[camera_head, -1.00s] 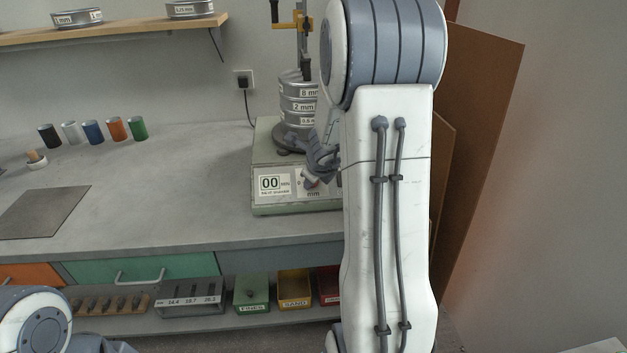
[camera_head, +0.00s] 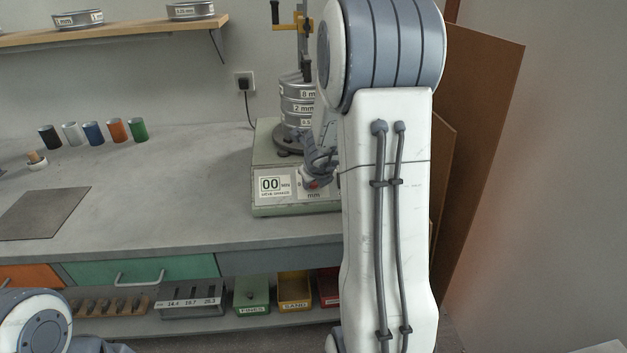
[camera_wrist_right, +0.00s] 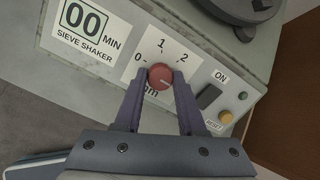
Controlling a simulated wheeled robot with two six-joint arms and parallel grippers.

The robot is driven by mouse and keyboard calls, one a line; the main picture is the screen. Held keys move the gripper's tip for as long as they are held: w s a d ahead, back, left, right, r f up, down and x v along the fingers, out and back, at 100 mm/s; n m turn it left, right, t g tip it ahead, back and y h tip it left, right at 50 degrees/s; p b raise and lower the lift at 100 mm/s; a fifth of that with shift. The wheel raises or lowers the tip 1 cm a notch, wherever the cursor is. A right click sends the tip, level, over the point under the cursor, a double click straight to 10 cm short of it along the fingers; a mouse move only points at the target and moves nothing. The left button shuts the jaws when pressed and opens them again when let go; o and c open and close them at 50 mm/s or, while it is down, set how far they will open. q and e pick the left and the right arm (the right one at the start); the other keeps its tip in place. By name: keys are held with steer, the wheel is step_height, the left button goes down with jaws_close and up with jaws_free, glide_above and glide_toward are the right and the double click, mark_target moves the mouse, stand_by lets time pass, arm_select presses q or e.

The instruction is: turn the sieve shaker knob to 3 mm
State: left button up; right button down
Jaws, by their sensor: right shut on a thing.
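The sieve shaker (camera_head: 265,203) is a pale green box on the bench with a stack of sieves (camera_head: 298,107) on top. Its red knob (camera_wrist_right: 161,76) sits on a white dial plate (camera_wrist_right: 184,45) in the right wrist view, where 0, 1 and 2 can be read; the lower part of the dial is hidden. I cannot tell where the knob points. My right gripper (camera_wrist_right: 158,92) is shut on the knob, one finger on each side. In the head view my right gripper (camera_head: 318,178) is at the shaker's front, partly hidden by my arm. My left gripper is not visible.
An ON switch (camera_wrist_right: 209,96), a green button and a yellow RESET button (camera_wrist_right: 226,117) lie right of the knob. Several coloured cups (camera_head: 93,133) and a grey mat (camera_head: 42,212) are on the bench to the left. The middle bench is clear.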

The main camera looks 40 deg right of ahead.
steer(key=c, duration=0.5)
jaws_free()
steer(key=p+v, duration=0.6)
steer(key=v, duration=0.4)
steer(key=shift+r, duration=0.2)
